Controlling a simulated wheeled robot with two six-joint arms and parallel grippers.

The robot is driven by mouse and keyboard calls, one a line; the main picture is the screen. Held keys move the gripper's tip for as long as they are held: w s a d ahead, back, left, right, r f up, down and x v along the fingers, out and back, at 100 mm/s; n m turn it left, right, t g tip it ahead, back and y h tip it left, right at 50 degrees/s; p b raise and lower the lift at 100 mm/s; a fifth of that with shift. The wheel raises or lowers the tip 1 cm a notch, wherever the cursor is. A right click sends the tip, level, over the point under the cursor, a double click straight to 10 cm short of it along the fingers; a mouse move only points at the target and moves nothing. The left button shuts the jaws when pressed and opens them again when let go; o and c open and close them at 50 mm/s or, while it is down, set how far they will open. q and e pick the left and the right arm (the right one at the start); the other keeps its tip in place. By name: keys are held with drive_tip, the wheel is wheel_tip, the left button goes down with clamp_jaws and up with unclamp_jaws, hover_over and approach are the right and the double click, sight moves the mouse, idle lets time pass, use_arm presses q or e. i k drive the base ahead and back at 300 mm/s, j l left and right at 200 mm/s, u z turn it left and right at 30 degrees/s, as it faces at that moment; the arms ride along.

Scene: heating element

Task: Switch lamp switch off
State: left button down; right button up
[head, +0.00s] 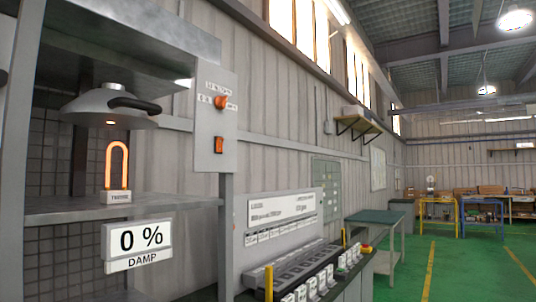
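A grey control panel (215,125) stands upright at the right side of the rack. It carries an orange rotary knob (221,102) near the top with small labels I cannot read. Below it is an orange rocker switch (219,145); I cannot tell its position. A grey conical lamp hood (92,103) with a black handle (136,104) hangs in the rack, with a small lit spot under it. Beneath it a U-shaped heating element (117,150) glows orange on a small labelled base (117,196). Neither gripper is in view.
A "0 % DAMP" sign (138,243) hangs at the front of the rack shelf (60,213). A bench with rows of white switches (300,285) stands to the right, with a red-and-yellow button (366,249). A green-topped table (385,217) is farther back. The green floor beyond has free room.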

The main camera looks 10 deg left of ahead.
sight(219, 141)
drive_tip(key=i+l, duration=0.2)
drive_tip(key=i, duration=0.2)
drive_tip(key=i+l+z, duration=0.1)
drive_tip(key=i+l, duration=0.15)
drive_tip(key=i, duration=0.15)
